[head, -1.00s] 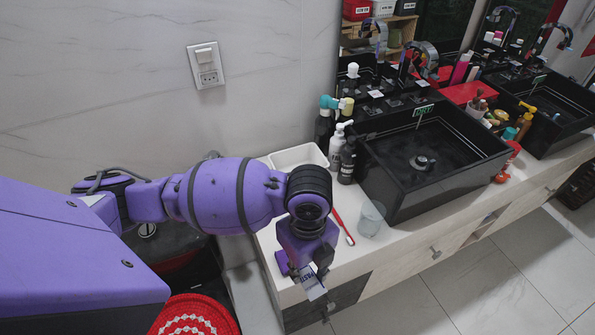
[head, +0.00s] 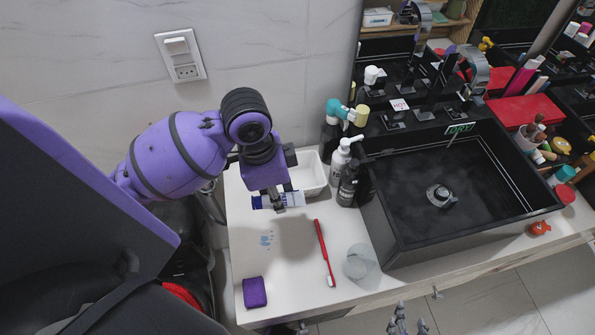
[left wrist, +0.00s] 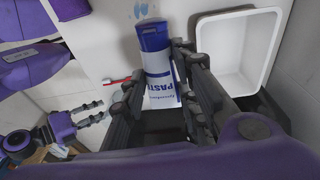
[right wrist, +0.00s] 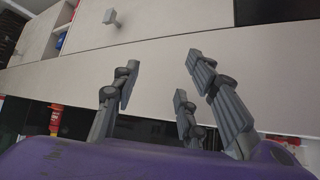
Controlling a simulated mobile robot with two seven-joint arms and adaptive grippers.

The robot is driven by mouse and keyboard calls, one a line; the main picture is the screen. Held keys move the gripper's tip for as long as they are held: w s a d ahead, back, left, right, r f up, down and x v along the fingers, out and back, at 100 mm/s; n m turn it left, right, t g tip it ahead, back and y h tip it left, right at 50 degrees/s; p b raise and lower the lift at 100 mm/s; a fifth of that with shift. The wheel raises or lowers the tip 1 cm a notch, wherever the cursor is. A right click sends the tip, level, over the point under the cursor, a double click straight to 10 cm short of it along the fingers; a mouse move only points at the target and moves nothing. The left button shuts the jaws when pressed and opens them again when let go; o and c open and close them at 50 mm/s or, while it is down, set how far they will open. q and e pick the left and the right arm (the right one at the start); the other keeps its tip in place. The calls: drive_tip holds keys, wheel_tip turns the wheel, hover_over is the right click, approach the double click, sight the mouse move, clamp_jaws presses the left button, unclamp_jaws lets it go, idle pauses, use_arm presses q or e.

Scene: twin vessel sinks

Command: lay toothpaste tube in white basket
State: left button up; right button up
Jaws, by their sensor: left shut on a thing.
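The toothpaste tube (head: 292,199), white with blue print and a blue cap, is in my left gripper (head: 277,201). It is held level above the counter, just in front of the white basket (head: 314,181). In the left wrist view the tube (left wrist: 158,82) sits between the shut fingers, cap outward, with the basket (left wrist: 236,52) beside it on the right. The basket looks empty; my arm hides part of it in the head view. My right gripper (head: 405,322) is open and empty by the counter's front edge; its spread fingers show in the right wrist view (right wrist: 165,92).
A red toothbrush (head: 323,250), a clear cup (head: 360,262) and a purple block (head: 255,292) are on the counter. Pump bottles (head: 342,158) stand right of the basket, beside the black sink (head: 440,190). The counter's left front part is mostly clear.

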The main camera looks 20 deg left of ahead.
use_arm(q)
drive_tip(key=shift+w+f+n, duration=0.1)
drive_tip(key=shift+f+n, duration=0.1)
drive_tip(key=shift+n, duration=0.1)
drive_tip(key=w+a+f, duration=0.1)
drive_tip(key=w+f, duration=0.1)
drive_tip(key=w, duration=0.1)
drive_tip(key=w+f, duration=0.3)
drive_tip(key=w, duration=0.1)
drive_tip(key=w+a+f+b, duration=0.1)
drive_tip(key=w+f, duration=0.2)
drive_tip(key=w, duration=0.1)
drive_tip(key=shift+w+a+f, duration=0.1)
drive_tip(key=shift+w+a, duration=0.05)
drive_tip(key=shift+a, duration=0.2)
drive_tip(key=shift+w+a+f, duration=0.1)
drive_tip(key=shift+w+f, duration=0.3)
drive_tip(key=shift+f, duration=0.05)
drive_tip(key=f, duration=0.3)
drive_tip(key=shift+w, duration=0.25)
drive_tip(key=shift+f, duration=0.25)
use_arm(e)
drive_tip(key=shift+s+d+f, duration=0.1)
drive_tip(key=shift+s+f, duration=0.2)
drive_tip(key=shift+s, duration=0.3)
drive_tip(key=shift+s+d+f, duration=0.1)
drive_tip(key=shift+s+f, duration=0.2)
drive_tip(key=shift+s, duration=0.25)
drive_tip(key=shift+a, duration=0.1)
